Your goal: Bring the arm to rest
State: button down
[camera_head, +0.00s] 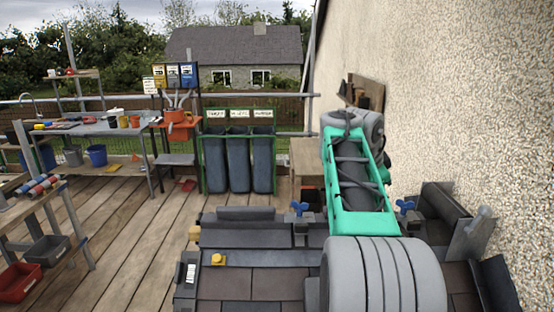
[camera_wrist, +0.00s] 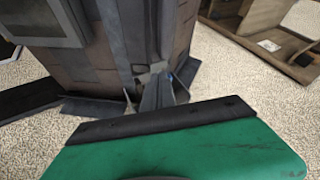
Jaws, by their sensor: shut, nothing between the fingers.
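My gripper does not show there. In the wrist view the wide green front of my gripper, with its dark bolted edge (camera_wrist: 155,120), fills the bottom; it is shut and empty. Beyond that edge lie grey metal pieces at the corner of the tiled roof (camera_wrist: 100,72). No contact with them can be made out.
The pebbled wall (camera_head: 460,110) is close on the right. Three dark bins (camera_head: 238,160) stand behind the roof. A workbench (camera_head: 85,130) is at left. The plank deck (camera_head: 125,225) between is open.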

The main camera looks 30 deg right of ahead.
jog(key=a+f+n+t+y, duration=0.1)
jog(key=a+f+n, duration=0.25)
jog(key=a, duration=0.45)
jog(key=a+f+n+y, duration=0.1)
jog(key=a+f+n, duration=0.1)
jog(key=a+n, duration=0.5)
jog(key=a+f+n+t+y, duration=0.1)
jog(key=a+f+n+y, duration=0.15)
jog(key=a, duration=0.75)
jog(key=s+a+f+n+y, duration=0.1)
jog(key=s+a+f+n, duration=0.3)
jog(key=s+a+f, duration=0.2)
jog(key=s+a+f+n+g+y, duration=0.1)
jog(key=s+a+f+n, duration=0.4)
jog(key=a, duration=0.5)
jog(key=shift+s+f, duration=0.35)
jog(key=shift+f, duration=0.15)
jog(key=shift+a, duration=0.1)
